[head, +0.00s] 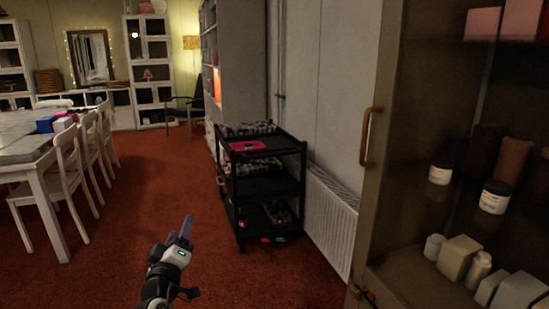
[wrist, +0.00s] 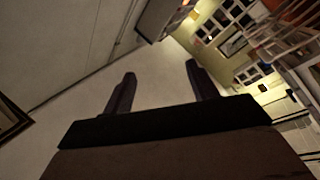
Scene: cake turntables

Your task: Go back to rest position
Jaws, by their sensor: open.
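My gripper (head: 184,230) shows low in the head view, left of the middle, over the red carpet. It points up and away from me. In the wrist view its two dark fingers (wrist: 160,84) stand wide apart with nothing between them. The gripper is open and empty, and it touches nothing that I can see.
A black three-tier cart (head: 240,188) stands ahead by a white radiator (head: 330,215). A cabinet (head: 386,160) with jars and boxes is close on the right. A white table (head: 42,186) with chairs (head: 62,185) is at left. The red carpet (head: 160,170) between is clear.

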